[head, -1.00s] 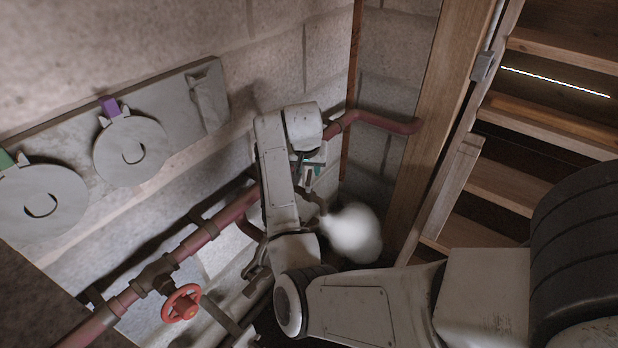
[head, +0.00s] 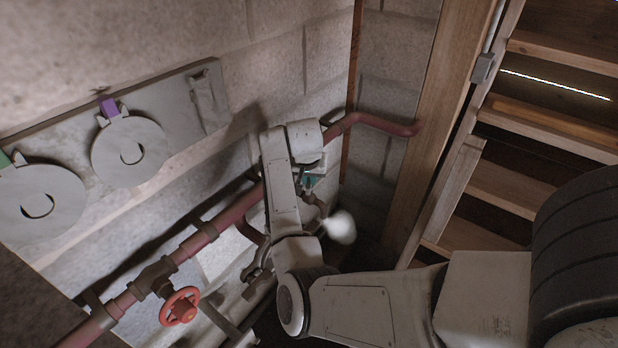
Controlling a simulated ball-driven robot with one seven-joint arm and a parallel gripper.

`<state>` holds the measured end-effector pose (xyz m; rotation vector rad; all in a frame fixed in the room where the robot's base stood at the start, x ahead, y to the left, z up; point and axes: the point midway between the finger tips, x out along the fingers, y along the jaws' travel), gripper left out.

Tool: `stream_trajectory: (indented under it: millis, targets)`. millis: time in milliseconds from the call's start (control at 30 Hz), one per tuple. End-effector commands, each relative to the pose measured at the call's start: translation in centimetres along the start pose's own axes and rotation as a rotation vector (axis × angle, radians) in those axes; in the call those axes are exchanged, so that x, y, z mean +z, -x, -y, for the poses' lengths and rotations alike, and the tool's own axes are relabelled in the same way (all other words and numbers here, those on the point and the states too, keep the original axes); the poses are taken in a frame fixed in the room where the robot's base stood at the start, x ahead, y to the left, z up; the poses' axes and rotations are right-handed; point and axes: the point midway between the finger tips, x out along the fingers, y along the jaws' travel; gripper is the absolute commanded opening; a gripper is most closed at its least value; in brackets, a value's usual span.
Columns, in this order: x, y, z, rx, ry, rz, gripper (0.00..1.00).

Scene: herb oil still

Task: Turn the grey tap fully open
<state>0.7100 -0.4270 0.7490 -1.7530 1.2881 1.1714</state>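My arm reaches down toward the pipework in the corner. My gripper (head: 312,180) is mostly hidden behind my arm's end link, with only a small pale and teal part showing; its fingers cannot be made out. Just below it a short brownish pipe end (head: 316,201) shows, with a white puff of vapour (head: 338,227) beside it. I cannot pick out the grey tap for certain; my arm covers much of that spot. Whether my gripper touches anything there cannot be told.
A red pipe (head: 205,236) runs along the block wall, with a red handwheel (head: 180,307) at lower left. A grey board (head: 183,112) on the wall bears two round discs with purple and green tabs.

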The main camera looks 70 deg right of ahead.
Motion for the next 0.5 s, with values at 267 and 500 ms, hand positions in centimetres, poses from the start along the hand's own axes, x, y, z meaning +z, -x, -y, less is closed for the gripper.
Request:
stream_trajectory:
  millis: [267, 500]
  targets:
    - [0.01, 0.01, 0.00, 0.000, 0.000, 0.000, 0.00]
    - [-0.05, 0.15, -0.06, -0.004, 0.014, 0.000, 0.00]
